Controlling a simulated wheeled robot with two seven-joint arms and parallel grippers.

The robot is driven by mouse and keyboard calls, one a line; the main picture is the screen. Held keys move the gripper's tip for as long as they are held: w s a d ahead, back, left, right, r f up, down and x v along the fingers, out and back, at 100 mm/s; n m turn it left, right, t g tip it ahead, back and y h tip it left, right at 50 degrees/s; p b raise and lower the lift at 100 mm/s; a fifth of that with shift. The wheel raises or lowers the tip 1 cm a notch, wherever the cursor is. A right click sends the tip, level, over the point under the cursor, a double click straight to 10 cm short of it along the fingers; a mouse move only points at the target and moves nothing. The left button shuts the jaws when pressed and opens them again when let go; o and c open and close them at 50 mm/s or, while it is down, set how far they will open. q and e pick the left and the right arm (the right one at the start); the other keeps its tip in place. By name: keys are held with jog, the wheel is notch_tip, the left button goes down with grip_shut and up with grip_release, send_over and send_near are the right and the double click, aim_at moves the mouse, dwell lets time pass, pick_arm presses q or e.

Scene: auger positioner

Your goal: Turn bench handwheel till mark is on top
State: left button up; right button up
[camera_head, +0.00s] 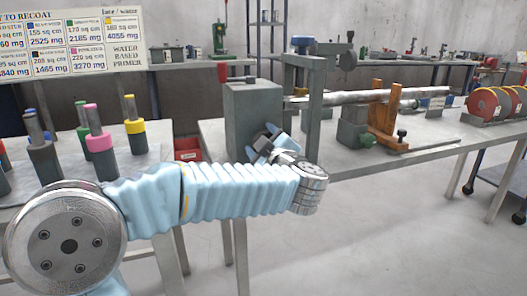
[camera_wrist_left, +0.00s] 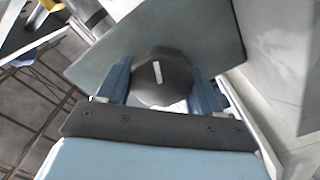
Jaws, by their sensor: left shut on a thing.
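The handwheel (camera_wrist_left: 165,88) is a dark, many-sided knob with a short white mark (camera_wrist_left: 156,72) on its face. In the left wrist view the mark lies just left of the knob's middle, slightly tilted. The knob sits on the face of a grey-green box (camera_head: 250,108), which stands at the left end of the bench. My left gripper (camera_head: 268,146) is at the box; in the left wrist view its two blue fingers (camera_wrist_left: 163,90) are shut on the knob's sides. In the head view the knob is mostly hidden by my gripper. My right gripper is not in view.
A metal shaft (camera_head: 350,97) runs right from the box, past an orange support (camera_head: 386,108). Coloured discs (camera_head: 490,102) stand at the bench's right end. Capped cylinders (camera_head: 98,135) stand on the left table. A red bin (camera_head: 188,150) is behind my arm.

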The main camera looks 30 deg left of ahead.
pick_arm(q)
jog(key=shift+f+n+b, duration=0.25)
jog(key=shift+n+b, duration=0.4)
jog(key=shift+n, duration=0.25)
jog(key=shift+n+b, duration=1.1)
jog(key=shift+n, duration=0.3)
jog(key=shift+r, duration=0.1)
jog(key=o, duration=1)
jog(key=shift+s, duration=0.1)
jog(key=v, duration=1.3)
jog(key=shift+s+d, duration=0.2)
jog(key=shift+s, duration=0.1)
